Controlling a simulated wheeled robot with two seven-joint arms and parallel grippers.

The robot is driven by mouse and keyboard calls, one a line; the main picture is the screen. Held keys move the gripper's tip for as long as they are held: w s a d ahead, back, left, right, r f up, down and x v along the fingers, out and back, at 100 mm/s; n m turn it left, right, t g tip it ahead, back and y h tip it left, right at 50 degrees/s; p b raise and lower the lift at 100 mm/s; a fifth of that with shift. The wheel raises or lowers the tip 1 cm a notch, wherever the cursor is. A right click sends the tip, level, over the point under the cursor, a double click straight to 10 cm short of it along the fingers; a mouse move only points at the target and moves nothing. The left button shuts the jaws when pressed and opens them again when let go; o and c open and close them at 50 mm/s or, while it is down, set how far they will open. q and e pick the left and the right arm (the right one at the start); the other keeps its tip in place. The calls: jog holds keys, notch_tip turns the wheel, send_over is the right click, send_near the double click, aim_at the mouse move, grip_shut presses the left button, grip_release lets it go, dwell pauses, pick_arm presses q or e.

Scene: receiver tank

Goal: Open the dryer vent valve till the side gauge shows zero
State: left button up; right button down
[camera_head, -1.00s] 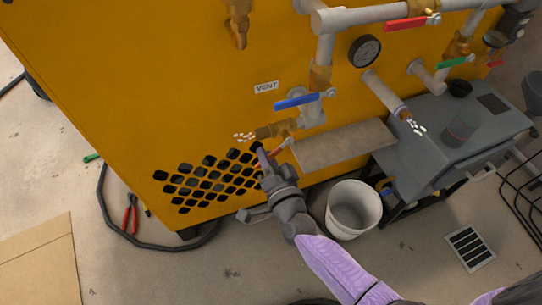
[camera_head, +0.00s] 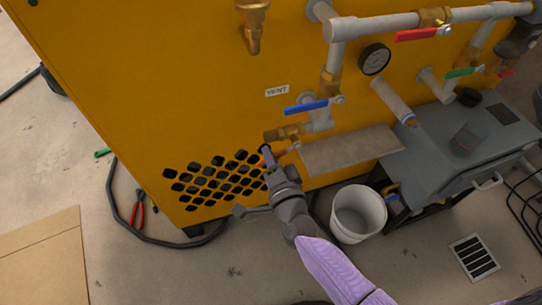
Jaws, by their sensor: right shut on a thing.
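A "VENT" label (camera_head: 277,91) is on the yellow cabinet front. Below it are a blue lever (camera_head: 306,107) on the grey pipe and a brass outlet fitting (camera_head: 284,133). A small red-orange lever (camera_head: 281,153) sits under the brass fitting. My right gripper (camera_head: 268,157) is at this lever and shut on it, partly covering it. The round black gauge (camera_head: 374,60) is on the pipework to the upper right; its needle is too small to read. No white puffs show at the outlets. My left gripper is out of view.
A grey ledge (camera_head: 350,150) juts out right of my gripper. A white bucket (camera_head: 357,214) stands on the floor below it. A grey bench unit (camera_head: 415,160) stands at right. Red-handled pliers (camera_head: 137,212) and a black hose lie at left.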

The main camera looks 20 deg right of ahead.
jog(key=c, duration=0.5)
grip_release()
jog(key=shift+c, duration=0.2)
jog(key=s+p, duration=0.3)
jog(key=s, duration=0.7)
jog(key=shift+d, duration=0.15)
